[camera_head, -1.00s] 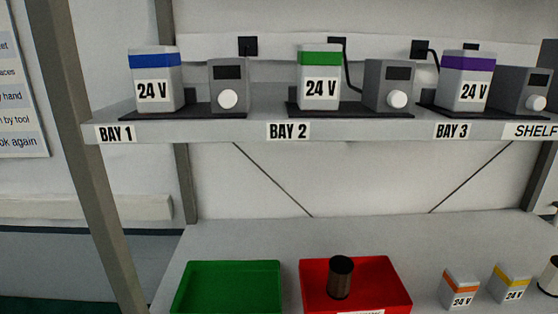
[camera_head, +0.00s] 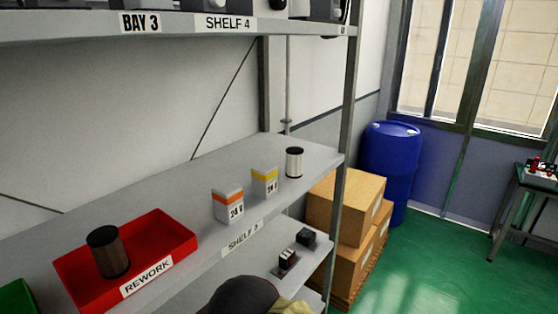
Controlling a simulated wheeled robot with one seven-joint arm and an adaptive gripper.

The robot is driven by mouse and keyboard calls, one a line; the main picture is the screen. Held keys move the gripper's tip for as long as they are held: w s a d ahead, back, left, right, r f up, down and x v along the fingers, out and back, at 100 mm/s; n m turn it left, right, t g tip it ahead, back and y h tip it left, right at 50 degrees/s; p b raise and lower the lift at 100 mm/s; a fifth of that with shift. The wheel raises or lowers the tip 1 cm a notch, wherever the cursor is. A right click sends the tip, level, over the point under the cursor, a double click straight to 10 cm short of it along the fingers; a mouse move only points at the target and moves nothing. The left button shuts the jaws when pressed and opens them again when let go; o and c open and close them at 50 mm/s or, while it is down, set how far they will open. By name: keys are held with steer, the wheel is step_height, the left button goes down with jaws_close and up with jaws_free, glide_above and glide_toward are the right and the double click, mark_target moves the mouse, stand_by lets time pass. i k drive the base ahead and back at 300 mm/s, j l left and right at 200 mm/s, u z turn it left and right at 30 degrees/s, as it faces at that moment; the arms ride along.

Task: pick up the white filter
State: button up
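A small white cylinder with a dark top, which looks like the white filter (camera_head: 294,163), stands upright on the shelf labelled SHELF 3 (camera_head: 190,178), near its right end. A box with a yellow band (camera_head: 264,182) stands just left of it, apart from it. I cannot make out my gripper in this view, and nothing touches the white cylinder.
A 24 V box with an orange band (camera_head: 228,206) and a red REWORK tray (camera_head: 175,232) holding a dark brown cylinder (camera_head: 108,252) are further left. Cartons (camera_head: 345,205) and a blue drum (camera_head: 392,165) stand right. An unclear dark rounded shape (camera_head: 243,297) is at the bottom.

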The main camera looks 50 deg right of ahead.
mark_target(294, 155)
steer(key=z, duration=1.6)
